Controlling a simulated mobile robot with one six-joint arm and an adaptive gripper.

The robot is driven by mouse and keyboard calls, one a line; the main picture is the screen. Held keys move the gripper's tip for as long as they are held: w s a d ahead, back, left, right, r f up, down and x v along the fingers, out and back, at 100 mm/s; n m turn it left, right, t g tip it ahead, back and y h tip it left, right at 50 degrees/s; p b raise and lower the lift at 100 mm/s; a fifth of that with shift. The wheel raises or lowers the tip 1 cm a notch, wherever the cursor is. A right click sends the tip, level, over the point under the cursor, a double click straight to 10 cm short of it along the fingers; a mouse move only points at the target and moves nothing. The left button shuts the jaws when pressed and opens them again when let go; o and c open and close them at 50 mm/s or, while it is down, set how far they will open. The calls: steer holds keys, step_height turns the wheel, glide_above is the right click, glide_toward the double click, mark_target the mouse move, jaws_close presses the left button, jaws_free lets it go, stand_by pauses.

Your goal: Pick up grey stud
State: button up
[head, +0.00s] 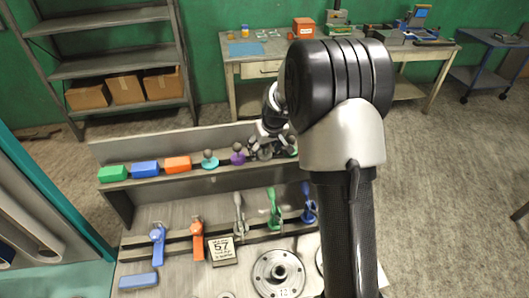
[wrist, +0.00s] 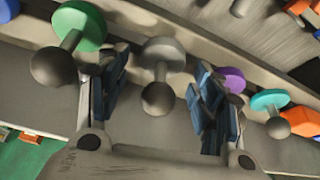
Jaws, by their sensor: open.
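The grey stud (wrist: 162,50) shows in the wrist view as a grey disc with a stem and a round knob, on the shelf ledge. My gripper (wrist: 160,72) is open, with one blue-padded finger on each side of the stud's stem and knob. Gaps show between the stud and both fingers. In the head view my gripper (head: 265,148) is at the upper ledge, and it largely hides the grey stud there.
A green stud (wrist: 83,22) and a purple stud (wrist: 232,79) flank the grey one closely. A turquoise stud (wrist: 268,100) is farther right. Orange (head: 178,163), blue (head: 145,169) and green (head: 112,173) blocks share the ledge. Coloured clamps stand on the lower rack.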

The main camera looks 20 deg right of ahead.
steer(key=c, duration=1.1)
steer(key=shift+r, duration=0.1)
step_height(320, 180, up, 20)
steer(key=p, duration=0.2)
steer(key=shift+p, duration=0.35)
